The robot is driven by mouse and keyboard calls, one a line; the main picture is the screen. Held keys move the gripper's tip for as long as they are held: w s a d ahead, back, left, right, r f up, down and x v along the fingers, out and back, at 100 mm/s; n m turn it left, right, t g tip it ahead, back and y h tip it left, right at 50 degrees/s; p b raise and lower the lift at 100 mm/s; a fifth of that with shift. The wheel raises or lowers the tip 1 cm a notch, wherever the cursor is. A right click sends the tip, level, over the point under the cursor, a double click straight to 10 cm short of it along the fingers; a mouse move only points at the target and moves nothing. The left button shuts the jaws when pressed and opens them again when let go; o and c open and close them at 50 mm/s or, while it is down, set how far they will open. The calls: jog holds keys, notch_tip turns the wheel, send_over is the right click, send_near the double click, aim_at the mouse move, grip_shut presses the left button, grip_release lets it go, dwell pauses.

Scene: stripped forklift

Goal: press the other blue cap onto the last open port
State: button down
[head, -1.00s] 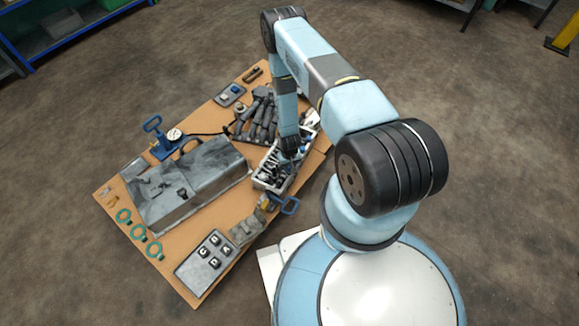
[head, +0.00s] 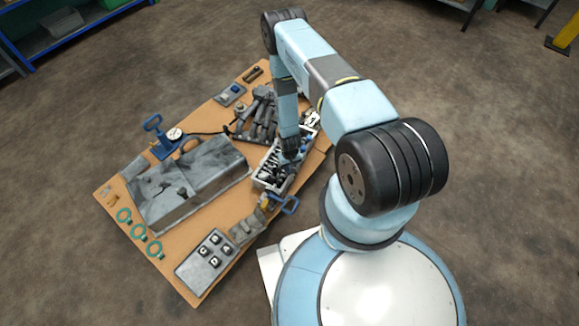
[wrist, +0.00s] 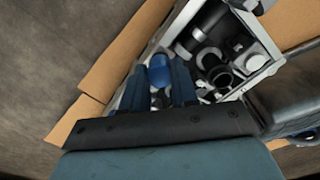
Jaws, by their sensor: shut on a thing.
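My gripper (wrist: 158,66) has its two dark blue fingers in the wrist view, closed on either side of a blue cap (wrist: 159,72). The cap shows between the fingertips, over the light-walled parts bin (wrist: 272,68). In the head view my gripper (head: 290,152) points down over this bin (head: 262,184), and the cap cannot be made out there. I cannot make out an open port in either view. A dark ribbed assembly (head: 258,115) lies just behind the bin, and a grey metal housing (head: 195,185) lies to its left.
A blue hand pump with gauge (head: 163,138) stands behind the housing. Teal rings (head: 139,233) lie along the left edge. A grey plate with black-and-white pieces (head: 208,258) is at the front. A blue-handled tool (head: 286,205) lies near the bin. Dark cylindrical parts (wrist: 212,65) fill the bin.

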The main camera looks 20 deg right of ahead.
jog(key=shift+f, duration=0.35)
jog(key=shift+f, duration=0.65)
dwell(2.8)
jog(key=c, duration=0.8)
grip_release()
jog(key=shift+r, duration=0.1)
notch_tip(320, 180, up, 14)
jog(key=shift+f, duration=0.25)
